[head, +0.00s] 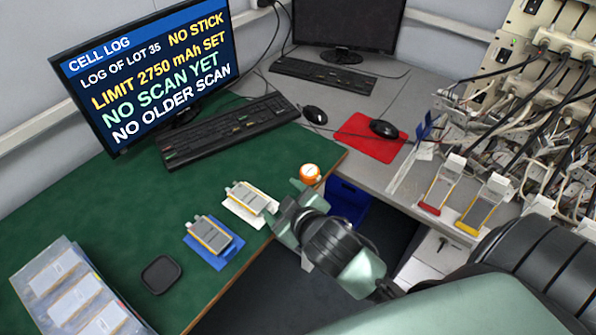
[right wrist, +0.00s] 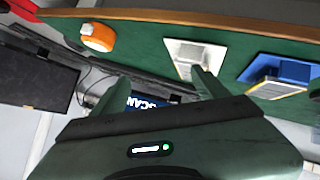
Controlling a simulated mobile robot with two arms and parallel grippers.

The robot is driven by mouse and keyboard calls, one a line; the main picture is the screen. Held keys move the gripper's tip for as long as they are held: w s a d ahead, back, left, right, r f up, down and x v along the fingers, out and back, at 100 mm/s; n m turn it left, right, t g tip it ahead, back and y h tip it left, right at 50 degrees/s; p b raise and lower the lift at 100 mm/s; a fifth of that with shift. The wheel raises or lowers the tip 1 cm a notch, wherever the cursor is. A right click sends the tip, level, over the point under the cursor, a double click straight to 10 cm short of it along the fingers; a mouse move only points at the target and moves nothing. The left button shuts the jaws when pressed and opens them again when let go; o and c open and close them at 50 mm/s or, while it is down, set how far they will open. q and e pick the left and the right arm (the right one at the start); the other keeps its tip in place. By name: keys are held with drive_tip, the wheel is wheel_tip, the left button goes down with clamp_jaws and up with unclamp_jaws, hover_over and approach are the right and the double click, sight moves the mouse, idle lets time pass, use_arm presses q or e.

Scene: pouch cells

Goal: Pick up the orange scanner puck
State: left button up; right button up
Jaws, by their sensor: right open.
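The orange scanner puck (head: 309,174) with a white top sits near the right edge of the green table. In the right wrist view the puck (right wrist: 98,37) is at the upper left, beyond the fingers and left of them. My right gripper (head: 284,203) is open and empty near the table's edge, just left of and nearer than the puck in the head view. Its two fingers (right wrist: 160,80) stand apart in the right wrist view, with nothing between them. My left gripper is not in view.
A pouch cell on a white holder (head: 240,212) lies beside my right gripper, and another on a blue holder (head: 228,252) lies nearer. A black pad (head: 160,275), a clear tray (head: 62,258), a keyboard (head: 215,135) and a log monitor (head: 150,65) share the green table (head: 120,210).

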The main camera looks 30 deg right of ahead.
drive_tip(key=w+a+r+n+t+y, duration=0.4)
drive_tip(key=w+a+r+n, duration=0.15)
drive_tip(key=r, duration=0.35)
drive_tip(key=w+a+r+n+t+y, duration=0.4)
drive_tip(key=a+r+n, duration=0.15)
drive_tip(key=r, duration=0.35)
drive_tip(key=s+a+r+n+g+y, duration=0.1)
drive_tip(key=s+a+n+g+y, duration=0.1)
drive_tip(key=a+n+g+y, duration=0.5)
drive_tip(key=s+a+n+g+y, duration=0.1)
drive_tip(key=a+n+g+y, duration=0.25)
drive_tip(key=n, duration=0.75)
drive_tip(key=n+g+h, duration=0.8)
drive_tip(key=g+h, duration=0.1)
drive_tip(key=h, duration=0.9)
hover_over(309, 170)
drive_tip(key=f, duration=1.5)
drive_tip(key=shift+s+d, duration=0.15)
drive_tip(key=shift+d, duration=0.2)
drive_tip(key=f, duration=0.2)
drive_tip(key=f+p, duration=0.1)
drive_tip(key=f, duration=0.2)
drive_tip(key=f+p, duration=0.1)
drive_tip(key=f, duration=0.1)
drive_tip(key=shift+a+f, duration=0.2)
drive_tip(key=shift+a, duration=0.1)
drive_tip(key=c, duration=1.5)
drive_tip(key=shift+c, duration=0.2)
